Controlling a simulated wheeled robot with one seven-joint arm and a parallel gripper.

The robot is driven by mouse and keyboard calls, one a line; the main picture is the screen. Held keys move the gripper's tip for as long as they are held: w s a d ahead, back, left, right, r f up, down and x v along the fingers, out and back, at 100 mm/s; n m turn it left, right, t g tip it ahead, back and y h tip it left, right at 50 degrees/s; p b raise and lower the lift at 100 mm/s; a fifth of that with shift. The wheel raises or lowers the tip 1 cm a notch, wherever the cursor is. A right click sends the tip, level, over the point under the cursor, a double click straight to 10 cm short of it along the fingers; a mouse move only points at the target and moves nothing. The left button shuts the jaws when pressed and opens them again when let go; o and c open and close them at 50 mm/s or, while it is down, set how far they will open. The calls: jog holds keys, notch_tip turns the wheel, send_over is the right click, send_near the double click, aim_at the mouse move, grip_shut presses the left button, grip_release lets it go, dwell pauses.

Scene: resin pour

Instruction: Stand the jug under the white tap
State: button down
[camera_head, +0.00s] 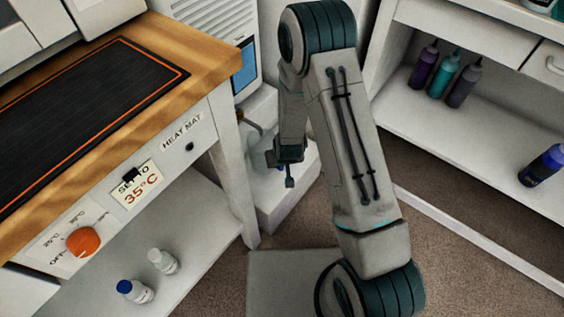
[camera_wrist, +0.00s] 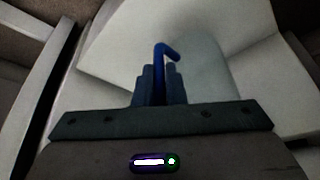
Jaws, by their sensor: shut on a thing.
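My gripper (camera_head: 290,178) hangs low between the workbench and the shelving in the head view, in front of a white block. In the wrist view my gripper (camera_wrist: 160,84) is shut around a blue hooked piece (camera_wrist: 160,62), which looks like the jug's handle. A pale, translucent shape beyond the fingers looks like the body of the jug (camera_wrist: 206,75).
The wooden workbench (camera_head: 215,68) with a black heat mat (camera_head: 90,105) stands left, its corner close to my arm. White shelving (camera_head: 440,125) with several dark bottles stands right.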

jog(key=shift+d+f+b, duration=0.15)
jog(key=shift+f+b, duration=0.7)
jog(key=shift+f, duration=0.75)
jog(key=shift+f, duration=0.15)
jog(key=c, duration=1.5)
grip_release()
jog(key=shift+s+r, duration=0.1)
jog(key=shift+r, duration=0.35)
jog(key=p+v, duration=0.4)
jog(key=v, duration=0.7)
jog(key=shift+r, duration=0.3)
